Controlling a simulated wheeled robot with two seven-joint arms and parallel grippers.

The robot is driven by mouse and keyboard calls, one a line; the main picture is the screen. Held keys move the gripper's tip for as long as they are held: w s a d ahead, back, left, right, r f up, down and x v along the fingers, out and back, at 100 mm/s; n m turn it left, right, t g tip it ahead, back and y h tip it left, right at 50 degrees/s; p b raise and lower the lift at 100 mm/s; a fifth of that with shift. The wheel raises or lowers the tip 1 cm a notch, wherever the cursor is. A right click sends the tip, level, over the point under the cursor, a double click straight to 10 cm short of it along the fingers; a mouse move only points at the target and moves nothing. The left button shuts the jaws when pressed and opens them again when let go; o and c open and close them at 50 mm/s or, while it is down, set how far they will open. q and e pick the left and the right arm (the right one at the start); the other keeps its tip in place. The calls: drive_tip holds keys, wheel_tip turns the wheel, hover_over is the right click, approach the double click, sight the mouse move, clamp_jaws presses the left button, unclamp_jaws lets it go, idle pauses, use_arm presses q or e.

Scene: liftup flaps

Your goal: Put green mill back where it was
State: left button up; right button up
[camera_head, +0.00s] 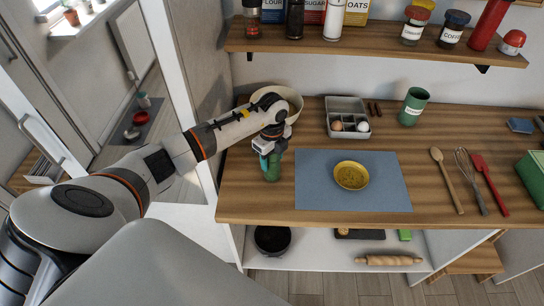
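My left gripper (268,162) points down over the left part of the wooden counter, beside the blue-grey mat. Its fingers are closed around the green mill (273,173), a small upright green object. The fingers hide much of the mill, and I cannot tell whether its base touches the counter. On the wall shelf above stand a red-topped mill or jar (252,17), a dark mill (295,19) and a white mill (333,13). My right gripper is not in view.
A pale bowl (291,98) stands behind my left gripper. The mat (315,190) bears a yellow bowl (351,175). A grey egg tray (345,104) and green canister (413,107) stand behind it. The wooden shelf (380,39) overhangs the counter's back and holds boxes and jars.

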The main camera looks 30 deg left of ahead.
use_arm(q)
drive_tip(key=shift+o, duration=1)
drive_tip(key=shift+r, duration=0.1)
drive_tip(key=shift+r, duration=0.15)
wheel_tip(320, 180, up, 10)
drive_tip(key=b, duration=0.3)
drive_tip(key=shift+r, duration=0.2)
drive_tip(key=shift+r+b, duration=0.3)
drive_tip(key=shift+r, duration=0.45)
